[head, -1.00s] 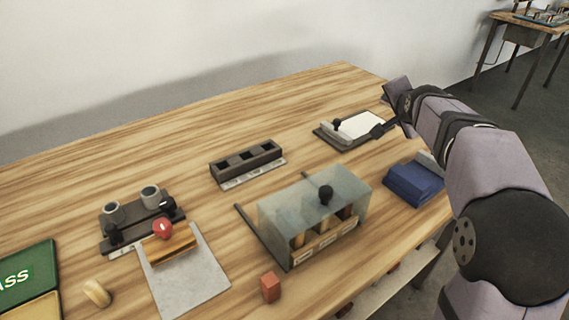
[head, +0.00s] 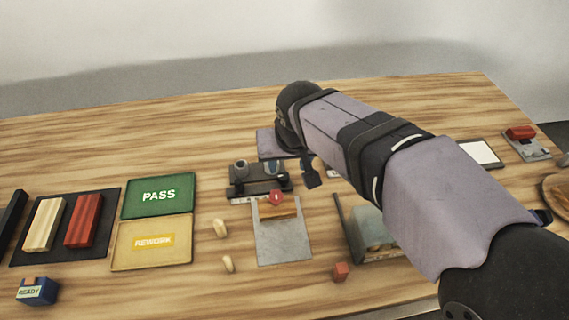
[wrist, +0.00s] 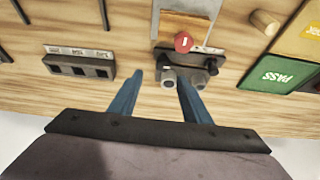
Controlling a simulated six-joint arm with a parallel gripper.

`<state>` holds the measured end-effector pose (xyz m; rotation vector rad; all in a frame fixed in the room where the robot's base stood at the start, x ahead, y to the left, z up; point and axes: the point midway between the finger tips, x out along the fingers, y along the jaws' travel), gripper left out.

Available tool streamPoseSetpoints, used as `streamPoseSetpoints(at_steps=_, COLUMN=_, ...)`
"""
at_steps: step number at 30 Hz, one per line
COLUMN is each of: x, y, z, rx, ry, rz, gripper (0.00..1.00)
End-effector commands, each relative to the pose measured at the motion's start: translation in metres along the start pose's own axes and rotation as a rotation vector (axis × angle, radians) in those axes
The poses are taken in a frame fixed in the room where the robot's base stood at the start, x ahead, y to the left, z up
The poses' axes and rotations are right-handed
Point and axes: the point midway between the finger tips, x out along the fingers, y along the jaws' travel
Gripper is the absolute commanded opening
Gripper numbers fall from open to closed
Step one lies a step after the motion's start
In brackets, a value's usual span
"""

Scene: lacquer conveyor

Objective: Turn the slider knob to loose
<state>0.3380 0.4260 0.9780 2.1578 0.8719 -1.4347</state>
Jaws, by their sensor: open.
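A round red knob (head: 277,197) with a small white mark sits on a wooden block (head: 281,212) on a flat grey plate (head: 284,245). I take it for the slider knob; no label saying loose is readable. The red knob also shows at the top centre of the wrist view (wrist: 183,42). My gripper (head: 311,175) is open and empty, behind and a little right of the knob in the head view. In the wrist view its blue fingers (wrist: 159,78) are apart, and the right one overlaps the twin-cup fixture. They do not appear to touch the knob.
A dark fixture with two grey cups (head: 241,166) stands just behind the knob. A dark slotted block (wrist: 80,66) lies left in the wrist view. Green PASS (head: 158,195) and yellow REWORK (head: 152,240) trays lie left. A clear box (head: 372,232) is partly hidden by my arm.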

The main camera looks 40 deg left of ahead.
Motion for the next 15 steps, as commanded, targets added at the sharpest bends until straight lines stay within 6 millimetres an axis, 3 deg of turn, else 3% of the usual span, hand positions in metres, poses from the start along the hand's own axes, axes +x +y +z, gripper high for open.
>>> streamPoseSetpoints(at_steps=8, x=0.001, y=-0.006, z=0.004, rx=-0.027, ry=-0.010, rz=0.000, gripper=0.44)
streamPoseSetpoints(at_steps=15, x=0.024, y=-0.006, z=0.004, rx=-0.025, ry=-0.012, rz=0.000, gripper=0.44)
